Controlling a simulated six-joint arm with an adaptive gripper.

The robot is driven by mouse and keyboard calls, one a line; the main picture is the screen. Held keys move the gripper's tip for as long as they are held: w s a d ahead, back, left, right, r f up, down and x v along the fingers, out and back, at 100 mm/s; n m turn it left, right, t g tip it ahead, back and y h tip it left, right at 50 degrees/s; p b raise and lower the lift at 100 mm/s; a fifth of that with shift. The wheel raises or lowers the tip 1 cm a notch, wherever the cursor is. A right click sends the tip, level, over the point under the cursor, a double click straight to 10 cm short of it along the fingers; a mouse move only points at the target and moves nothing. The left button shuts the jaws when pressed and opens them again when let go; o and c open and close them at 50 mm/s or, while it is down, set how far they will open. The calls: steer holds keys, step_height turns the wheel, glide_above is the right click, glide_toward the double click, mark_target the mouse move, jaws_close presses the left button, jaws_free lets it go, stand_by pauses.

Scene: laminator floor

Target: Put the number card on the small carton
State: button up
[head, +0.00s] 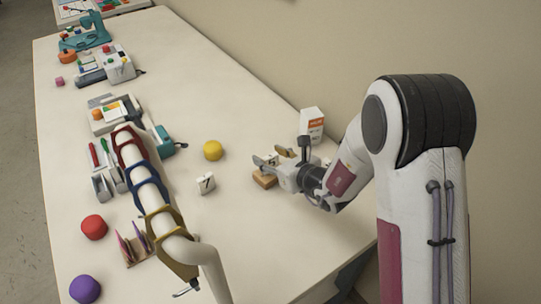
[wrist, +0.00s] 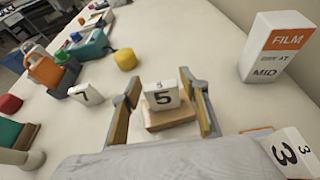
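A white number card marked 5 (wrist: 161,97) stands on a small wooden block (wrist: 170,118) in the wrist view. My gripper (wrist: 160,82) is open, its two fingers on either side of the 5 card with gaps showing. In the head view my gripper (head: 265,167) is low over the table, and the wooden block (head: 264,181) shows beside its fingers. A white and orange carton with FILM on it (wrist: 277,48) stands upright at the right; the head view shows it (head: 312,126) behind my gripper. Other white number pieces are a 7 (head: 205,185) and a 3 (wrist: 290,153).
A yellow piece (head: 212,150) is left of my gripper. The wall runs close behind the carton.

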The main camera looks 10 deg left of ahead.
steer(key=shift+r, duration=0.15)
stand_by(0.3)
steer(key=v, duration=1.2)
stand_by(0.7)
steer(key=s+a+r+n+g+y, duration=0.3)
steer(key=s+r+n+g, duration=0.1)
steer(key=s+r+n, duration=0.5)
steer(key=s+d+r+n+g+h, duration=0.2)
steer(key=s+n+g, duration=0.1)
steer(key=s+n, duration=0.55)
steer(key=s+d+r+n+t+h, duration=0.1)
steer(key=s+d+n+h, duration=0.3)
steer(key=d, duration=0.7)
steer(key=s+d+r+n+t+h, duration=0.1)
steer(key=s+d+n+h, duration=0.4)
steer(key=d, duration=0.7)
steer(key=shift+s+t+h, duration=0.4)
steer(key=shift+t+h, duration=0.2)
steer(key=shift+h, duration=0.1)
